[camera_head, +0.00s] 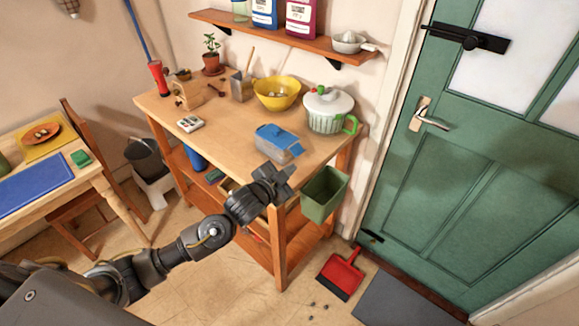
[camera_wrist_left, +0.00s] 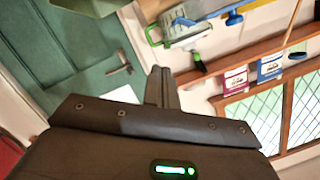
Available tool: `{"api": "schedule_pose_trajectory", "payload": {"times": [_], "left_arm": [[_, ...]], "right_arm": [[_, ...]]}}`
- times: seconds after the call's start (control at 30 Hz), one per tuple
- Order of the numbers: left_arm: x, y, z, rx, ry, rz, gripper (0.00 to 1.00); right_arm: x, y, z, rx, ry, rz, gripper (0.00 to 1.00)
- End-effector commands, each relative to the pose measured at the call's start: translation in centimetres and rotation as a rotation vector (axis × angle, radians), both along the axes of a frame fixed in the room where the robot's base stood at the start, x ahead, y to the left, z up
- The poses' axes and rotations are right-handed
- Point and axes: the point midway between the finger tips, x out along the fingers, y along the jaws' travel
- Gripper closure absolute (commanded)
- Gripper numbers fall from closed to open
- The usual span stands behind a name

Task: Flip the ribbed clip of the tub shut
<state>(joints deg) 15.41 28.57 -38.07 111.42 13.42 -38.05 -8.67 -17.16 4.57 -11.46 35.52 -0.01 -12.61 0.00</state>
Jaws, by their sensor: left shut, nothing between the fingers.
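The tub (camera_head: 275,152) is a low clear box with a blue lid (camera_head: 278,134). It stands near the front edge of the wooden bench, right of its middle. Its ribbed clip is too small to make out, and I cannot tell how it is set. My left gripper (camera_head: 286,177) is just in front of the tub, by the bench's front corner, and appears apart from it. Its fingers are together with nothing between them, as the left wrist view (camera_wrist_left: 161,84) also shows. The tub does not show in the left wrist view. My right gripper is in neither view.
The bench (camera_head: 222,123) also holds a yellow bowl (camera_head: 277,94), a white lidded pot (camera_head: 327,110) with a green handle, and a small white item (camera_head: 190,123). A green bin (camera_head: 324,195) hangs at the bench's right end. A shelf (camera_head: 270,37) runs above.

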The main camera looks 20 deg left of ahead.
Motion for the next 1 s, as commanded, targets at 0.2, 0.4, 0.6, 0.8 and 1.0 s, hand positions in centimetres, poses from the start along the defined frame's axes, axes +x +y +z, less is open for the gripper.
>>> {"api": "schedule_pose_trajectory", "payload": {"times": [0.2, 0.4, 0.6, 0.8, 1.0], "left_arm": [[-6.6, 0.5, -8.6, -0.102, 0.292, 0.115, 1.00], [-14.5, 1.8, -15.7, -0.172, 0.578, 0.249, 1.00], [-23.1, 3.5, -23.0, -0.207, 0.844, 0.390, 1.00], [-28.5, 4.8, -32.1, -0.202, 1.003, 0.473, 1.00], [-31.8, 5.6, -40.6, -0.184, 1.069, 0.498, 1.00]], "right_arm": [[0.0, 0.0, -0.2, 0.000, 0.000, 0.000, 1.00], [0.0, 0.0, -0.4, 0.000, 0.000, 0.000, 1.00], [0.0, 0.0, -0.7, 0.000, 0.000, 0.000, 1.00], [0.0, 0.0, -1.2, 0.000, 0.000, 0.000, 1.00], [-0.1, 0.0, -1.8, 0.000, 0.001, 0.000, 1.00]]}}
